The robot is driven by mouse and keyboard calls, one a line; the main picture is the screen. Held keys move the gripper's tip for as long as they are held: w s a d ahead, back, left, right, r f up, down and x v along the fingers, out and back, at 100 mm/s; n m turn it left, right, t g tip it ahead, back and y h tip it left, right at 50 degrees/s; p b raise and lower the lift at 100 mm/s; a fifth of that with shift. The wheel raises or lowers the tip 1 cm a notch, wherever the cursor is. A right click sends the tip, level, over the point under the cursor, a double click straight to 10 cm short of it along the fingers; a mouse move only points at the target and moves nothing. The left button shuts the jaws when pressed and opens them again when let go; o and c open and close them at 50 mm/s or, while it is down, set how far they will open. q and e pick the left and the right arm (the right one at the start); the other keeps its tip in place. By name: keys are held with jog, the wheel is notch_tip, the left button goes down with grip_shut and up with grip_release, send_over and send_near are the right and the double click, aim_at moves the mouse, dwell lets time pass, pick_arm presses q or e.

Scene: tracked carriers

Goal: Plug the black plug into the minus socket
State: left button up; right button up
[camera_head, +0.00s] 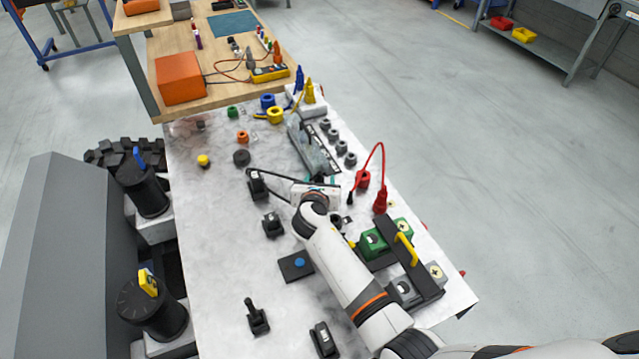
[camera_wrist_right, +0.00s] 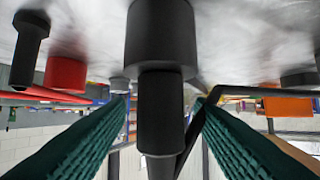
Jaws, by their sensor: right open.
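My right gripper (camera_head: 320,183) reaches over the marble-topped table from the lower right and hides what lies between its fingers in the head view. In the right wrist view, its teal finger pads (camera_wrist_right: 163,100) stand apart on either side of a narrow black plug (camera_wrist_right: 160,115). The plug lines up with a wider black cylinder (camera_wrist_right: 160,45) standing at the table surface. I cannot tell how deep it sits or whether that cylinder is the minus socket. A black cable runs from near the gripper to a black piece (camera_head: 257,187) at left. My left gripper is not in view.
A red plug (camera_head: 381,202) with a looped red cable and a red socket (camera_head: 362,180) stand right of the gripper. A clear-cased device (camera_head: 310,145) lies beyond it. A fixture with a yellow handle (camera_head: 405,248) stands beside my arm.

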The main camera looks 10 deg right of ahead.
aim_at(319, 173)
jog(key=shift+r, duration=0.1)
jog(key=shift+c, duration=1)
grip_shut()
jog(key=shift+r, duration=0.1)
notch_tip(319, 173, up, 10)
jog(key=shift+f+p, duration=0.1)
jog(key=shift+p, duration=0.55)
